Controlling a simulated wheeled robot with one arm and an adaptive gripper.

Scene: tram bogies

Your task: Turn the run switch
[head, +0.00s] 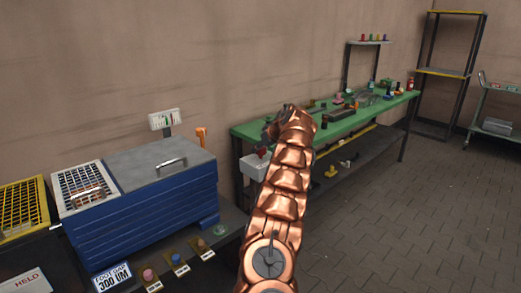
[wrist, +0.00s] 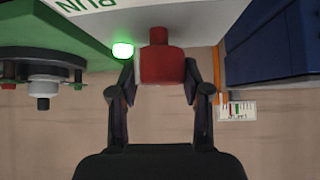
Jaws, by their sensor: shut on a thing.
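The run switch is a red knob (wrist: 160,62) on a white box (wrist: 92,5) with "RUN" lettering, which appears upside down in the wrist view. My gripper (wrist: 160,78) is shut on the red knob, with one dark finger on each side of it. A lit green lamp (wrist: 122,50) sits on the box beside the knob. In the head view the white box (head: 254,167) stands at the left end of the green bench, and my copper arm partly hides it and the knob.
The green bench (head: 345,122) holds many small parts to the right. A blue cabinet (head: 145,205) with a grey lid stands left of my arm. A small card with coloured marks (head: 165,119) stands behind it. Open paved floor (head: 410,215) lies at right.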

